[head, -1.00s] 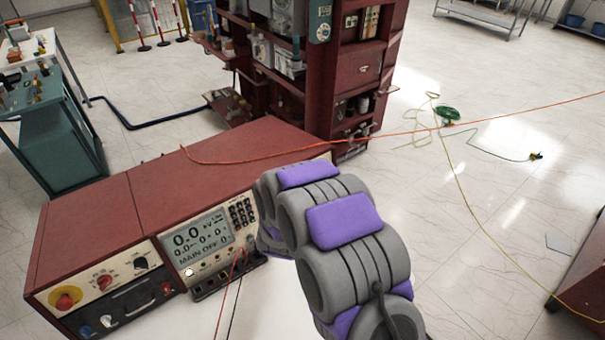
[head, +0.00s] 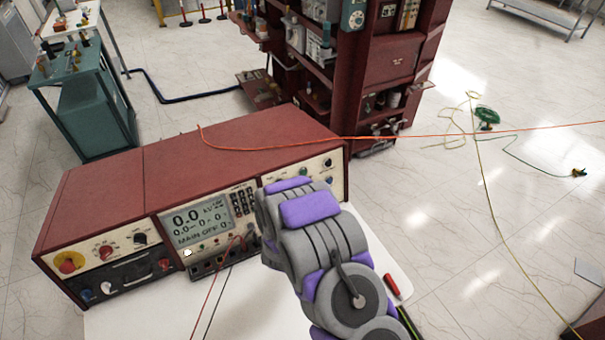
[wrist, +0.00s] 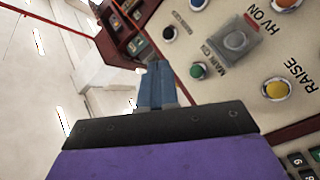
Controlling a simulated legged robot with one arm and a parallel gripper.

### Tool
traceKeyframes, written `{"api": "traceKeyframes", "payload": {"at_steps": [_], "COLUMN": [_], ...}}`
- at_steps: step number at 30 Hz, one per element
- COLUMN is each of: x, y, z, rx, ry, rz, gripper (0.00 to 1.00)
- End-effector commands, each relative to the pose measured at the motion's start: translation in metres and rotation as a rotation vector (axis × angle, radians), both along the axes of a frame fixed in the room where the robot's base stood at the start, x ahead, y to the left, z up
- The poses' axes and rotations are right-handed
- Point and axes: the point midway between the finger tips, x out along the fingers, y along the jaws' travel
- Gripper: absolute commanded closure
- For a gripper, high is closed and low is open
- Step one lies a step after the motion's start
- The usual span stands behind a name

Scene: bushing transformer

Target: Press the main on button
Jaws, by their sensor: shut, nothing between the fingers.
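A red-topped test console (head: 230,145) stands left of centre in the head view. Its screen (head: 200,217) reads 0.0 and MAIN OFF. In the wrist view the cream control panel shows a green button (wrist: 198,70) beside a partly readable label that starts with MAIN. A clear-covered button (wrist: 236,40) by HV ON and a yellow button (wrist: 277,88) by RAISE are farther right. My gripper (wrist: 157,70) is shut and empty, its blue fingertips left of the green button and apart from it in the picture. In the head view my arm hides the fingers.
Test leads (head: 222,285) run down from the console front over a white tabletop (head: 140,322). An orange cord (head: 420,133) crosses the console top and the room. A dark red shelf unit (head: 385,60) stands behind.

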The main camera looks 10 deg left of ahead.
Motion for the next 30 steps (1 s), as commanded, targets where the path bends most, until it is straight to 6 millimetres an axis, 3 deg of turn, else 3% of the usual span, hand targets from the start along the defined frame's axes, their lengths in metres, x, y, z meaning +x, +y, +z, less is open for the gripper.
{"api": "traceKeyframes", "payload": {"at_steps": [8,21,30], "x": [0.011,0.056,0.070], "y": [0.008,0.038,0.046], "z": [-0.005,-0.017,-0.020], "rx": [-0.002,-0.003,0.001], "ry": [0.003,0.002,0.002], "rz": [-0.002,-0.002,-0.001], "gripper": [1.00,1.00,1.00]}}
